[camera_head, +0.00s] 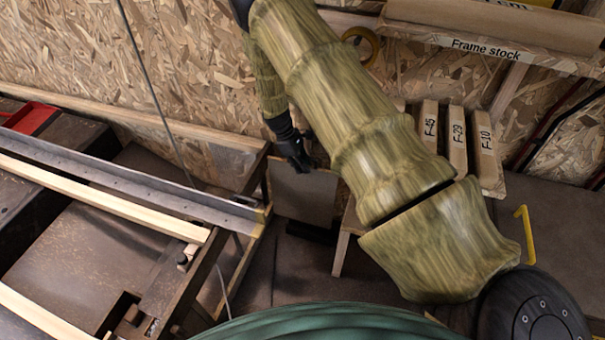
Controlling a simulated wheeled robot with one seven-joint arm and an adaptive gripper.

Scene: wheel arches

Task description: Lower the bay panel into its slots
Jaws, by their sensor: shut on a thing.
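My gripper (303,166) is black and reaches down from the olive-sleeved arm near the middle of the view. It is shut on the top edge of the bay panel (303,194), a flat grey-brown board. The panel hangs upright below the gripper, between the metal-edged bench on the left and a small wooden stand on the right. A dark strip (312,232) lies at its lower edge. I cannot tell whether the panel touches this strip, and no slots can be made out.
A bench with a metal rail (130,185) and wooden strips (90,196) fills the left, with a red tray (30,118) behind. Wooden blocks marked F-45, F-29 and F-10 (484,140) stand at right below the Frame stock shelf (490,46). A yellow handle (525,232) stands at far right.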

